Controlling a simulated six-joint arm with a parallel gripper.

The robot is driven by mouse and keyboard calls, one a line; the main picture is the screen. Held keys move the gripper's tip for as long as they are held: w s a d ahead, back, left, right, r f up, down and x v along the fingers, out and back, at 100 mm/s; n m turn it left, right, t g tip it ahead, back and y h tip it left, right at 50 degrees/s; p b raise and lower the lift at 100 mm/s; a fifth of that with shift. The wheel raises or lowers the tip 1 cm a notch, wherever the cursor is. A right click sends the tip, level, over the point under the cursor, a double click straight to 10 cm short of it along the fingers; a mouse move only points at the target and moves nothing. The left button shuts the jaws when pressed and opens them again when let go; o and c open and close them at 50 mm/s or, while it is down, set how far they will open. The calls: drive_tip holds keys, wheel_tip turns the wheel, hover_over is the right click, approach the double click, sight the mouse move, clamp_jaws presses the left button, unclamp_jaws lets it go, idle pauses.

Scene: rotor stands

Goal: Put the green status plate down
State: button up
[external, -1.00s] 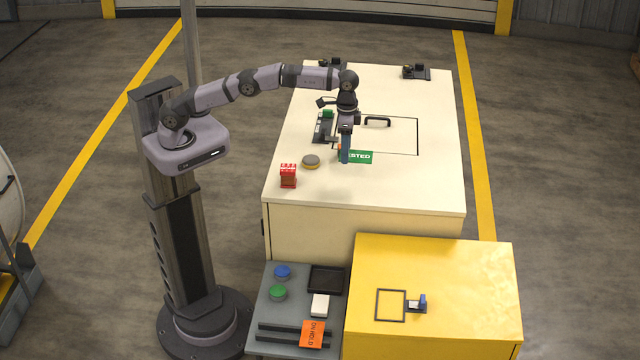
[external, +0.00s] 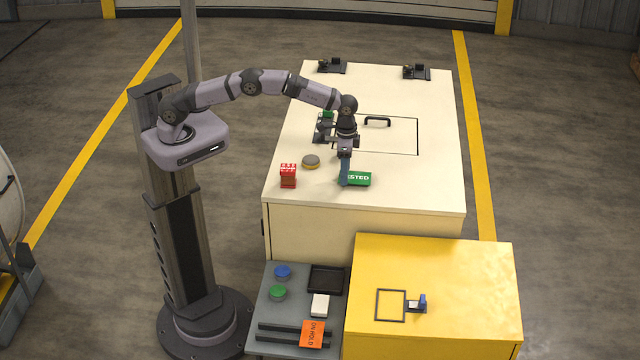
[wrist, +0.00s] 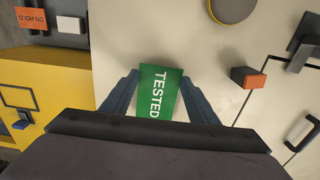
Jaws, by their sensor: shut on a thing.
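The green status plate (external: 358,179), lettered "TESTED", is in my gripper over the front part of the cream cabinet top (external: 420,185). In the wrist view the plate (wrist: 156,92) lies between the two blue fingers of my gripper (wrist: 160,98), its lettering facing the camera. My gripper (external: 345,181) is shut on it and points down in the external view. The fingers hide the plate's left end there. I cannot tell whether the plate touches the cabinet top.
An orange-ended block (wrist: 248,78) is nearby. Behind is a hatch with a black handle (external: 377,121). A yellow cabinet (external: 470,275) bears a black square outline (external: 390,291). The cream top's right side is clear.

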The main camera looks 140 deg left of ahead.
drive_tip(key=shift+f, duration=0.6)
drive_tip(key=shift+f, duration=0.1)
drive_tip(key=o, duration=1.4)
wheel_tip(320, 180, up, 12)
drive_tip(key=shift+r+b, duration=0.1)
drive_tip(key=shift+b, duration=0.75)
